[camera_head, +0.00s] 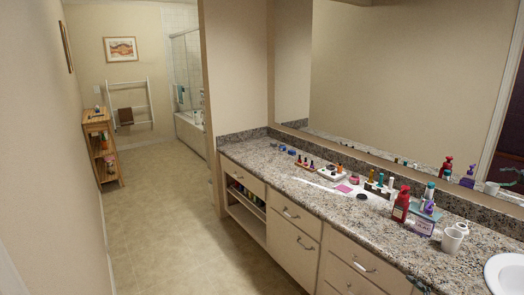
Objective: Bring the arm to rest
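Neither of my grippers can be made out in the head view. A small dark shape (418,285) shows at the bottom edge, by the counter's front edge; it is too cut off to tell what it is. The long granite counter (400,232) runs along the right side. On it stand a red pump bottle (401,205), a purple bottle (424,226) beside it, and white cups (452,240).
Several small bottles and jars stand along the counter, with a pink square (344,188) among them. A white basin (508,272) is at the lower right. A low shelf (101,147) stands at the left wall. The tiled floor (165,215) is clear.

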